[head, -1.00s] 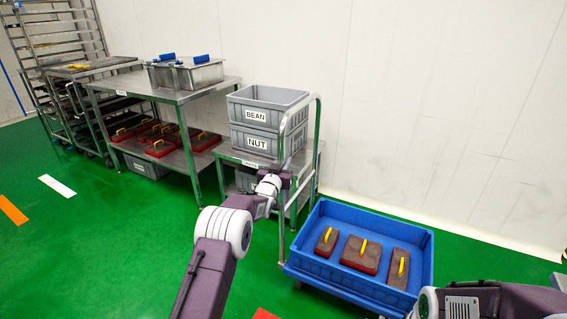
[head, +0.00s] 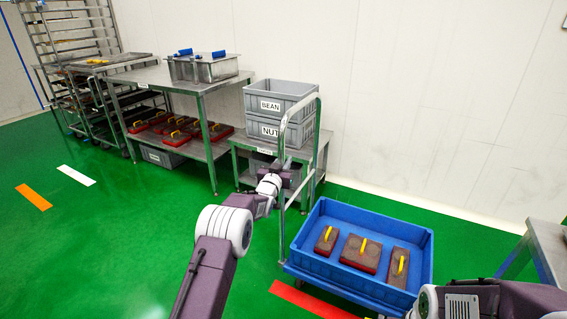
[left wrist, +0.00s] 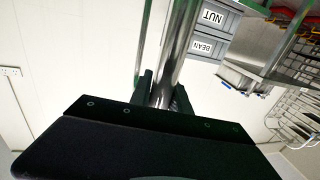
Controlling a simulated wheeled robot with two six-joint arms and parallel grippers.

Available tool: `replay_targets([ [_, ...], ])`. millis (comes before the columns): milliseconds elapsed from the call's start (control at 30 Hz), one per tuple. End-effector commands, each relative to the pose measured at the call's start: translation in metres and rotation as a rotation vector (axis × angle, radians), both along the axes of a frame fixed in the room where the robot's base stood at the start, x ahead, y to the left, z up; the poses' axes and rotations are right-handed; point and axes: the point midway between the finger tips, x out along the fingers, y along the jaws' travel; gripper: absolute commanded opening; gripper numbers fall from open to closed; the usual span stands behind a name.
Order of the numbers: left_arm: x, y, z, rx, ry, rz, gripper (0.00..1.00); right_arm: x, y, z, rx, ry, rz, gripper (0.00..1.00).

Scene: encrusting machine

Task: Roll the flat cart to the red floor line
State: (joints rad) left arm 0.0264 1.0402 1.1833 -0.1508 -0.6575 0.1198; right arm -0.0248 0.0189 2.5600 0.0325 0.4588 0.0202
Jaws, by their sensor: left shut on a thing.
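The flat cart has a tall metal push handle (head: 283,190) and carries a blue tray (head: 415,240) with three red-brown blocks with yellow handles (head: 362,253). My left gripper (head: 284,182) is shut on the upright post of the cart's handle. In the left wrist view the post (left wrist: 178,50) runs between the two dark fingers (left wrist: 163,92). The red floor line (head: 312,300) shows at the bottom, just in front of the cart's left corner. Part of it is hidden by the cart. My right arm shows at the lower right; its gripper is out of view.
A low metal table with grey BEAN (head: 270,105) and NUT (head: 268,130) crates stands behind the handle. A steel table (head: 150,76) and racks stand at the left. Another metal table (head: 548,245) shows at the right edge. Green floor at the left is open.

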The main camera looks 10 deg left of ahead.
Motion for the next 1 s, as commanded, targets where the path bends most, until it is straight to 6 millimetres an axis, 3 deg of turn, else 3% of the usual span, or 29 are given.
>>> replay_targets([
  [300, 0.000, 0.000, 0.002, 0.000, -0.004, 0.000, 0.00, 0.000, 0.000, 0.000, 0.000, 0.000, 0.000, 0.29],
  [333, 0.000, 0.000, 0.002, 0.000, -0.004, 0.000, 0.28, 0.000, 0.000, 0.000, 0.000, 0.000, 0.000, 0.29],
  [400, 0.000, 0.000, 0.002, 0.000, -0.003, 0.000, 0.44, 0.000, 0.000, 0.000, 0.000, 0.000, 0.000, 0.29],
  [767, -0.002, 0.000, 0.001, 0.000, -0.001, 0.000, 0.44, 0.000, 0.000, 0.002, 0.000, 0.000, 0.000, 0.29],
  [1000, -0.032, 0.003, 0.004, -0.001, 0.001, 0.001, 0.44, 0.000, 0.000, 0.014, 0.000, 0.000, 0.000, 0.29],
])
